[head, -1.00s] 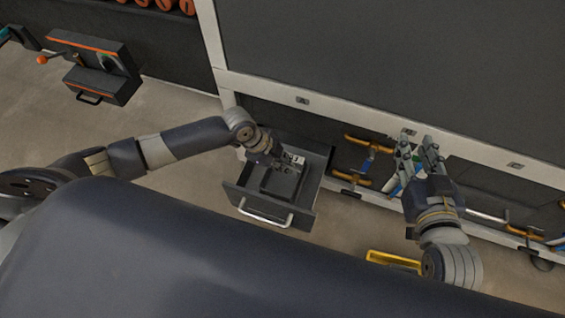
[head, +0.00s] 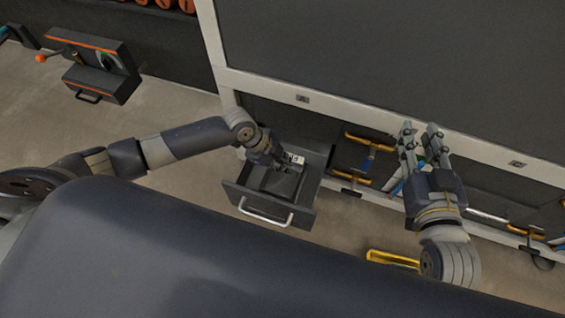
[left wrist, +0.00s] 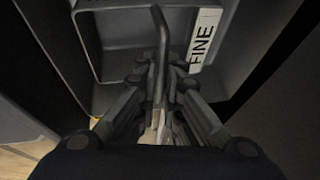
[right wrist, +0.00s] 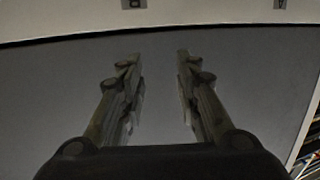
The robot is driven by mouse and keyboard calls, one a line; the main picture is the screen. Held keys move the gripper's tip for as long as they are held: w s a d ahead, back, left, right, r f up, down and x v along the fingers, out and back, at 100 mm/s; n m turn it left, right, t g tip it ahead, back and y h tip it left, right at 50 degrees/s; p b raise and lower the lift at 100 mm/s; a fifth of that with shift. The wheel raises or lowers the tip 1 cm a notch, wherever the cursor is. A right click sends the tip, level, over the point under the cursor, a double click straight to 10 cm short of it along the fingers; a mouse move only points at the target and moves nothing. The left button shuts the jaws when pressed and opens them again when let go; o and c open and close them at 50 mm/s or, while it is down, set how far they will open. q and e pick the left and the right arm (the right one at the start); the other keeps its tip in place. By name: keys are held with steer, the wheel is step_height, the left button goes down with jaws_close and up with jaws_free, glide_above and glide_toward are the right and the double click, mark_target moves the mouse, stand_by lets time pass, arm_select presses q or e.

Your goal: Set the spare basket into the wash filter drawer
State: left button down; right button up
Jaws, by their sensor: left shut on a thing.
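The filter drawer (head: 312,196) is pulled out from the washer's lower front, its pale bar handle facing me. The dark grey spare basket (head: 283,181) is within the drawer's outline. In the left wrist view the basket (left wrist: 118,12) has a white label reading FINE. My left gripper (head: 277,160) is over the drawer. In the left wrist view its fingers (left wrist: 163,85) are shut on the basket's thin bar handle (left wrist: 160,40). Whether the basket rests on the drawer floor is hidden. My right gripper (head: 421,130) is open and empty, before the washer front.
The washer's large grey panel (head: 400,60) and pale frame stand behind the drawer. Orange-handled fittings (head: 368,143) line the lower opening right of the drawer. A yellow item (head: 392,259) lies on the floor. A dark box with orange trim (head: 103,75) is at the upper left.

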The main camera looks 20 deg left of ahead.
steer(key=shift+r, duration=0.1)
arm_select(q)
steer(key=shift+f, duration=0.3)
steer(key=c, duration=1.7)
jaws_free()
steer(key=shift+o, duration=0.2)
steer(key=shift+a+r, duration=0.1)
steer(key=v, duration=1.1)
steer(key=shift+r, duration=0.35)
arm_select(e)
steer(key=shift+w+a+r+t, duration=0.1)
steer(key=shift+r+t, duration=0.2)
steer(key=shift+r, duration=0.1)
steer(key=shift+w+a+r+t, duration=0.1)
steer(key=shift+r+t, duration=0.2)
steer(key=shift+r, duration=0.1)
arm_select(q)
steer(key=shift+a, duration=0.1)
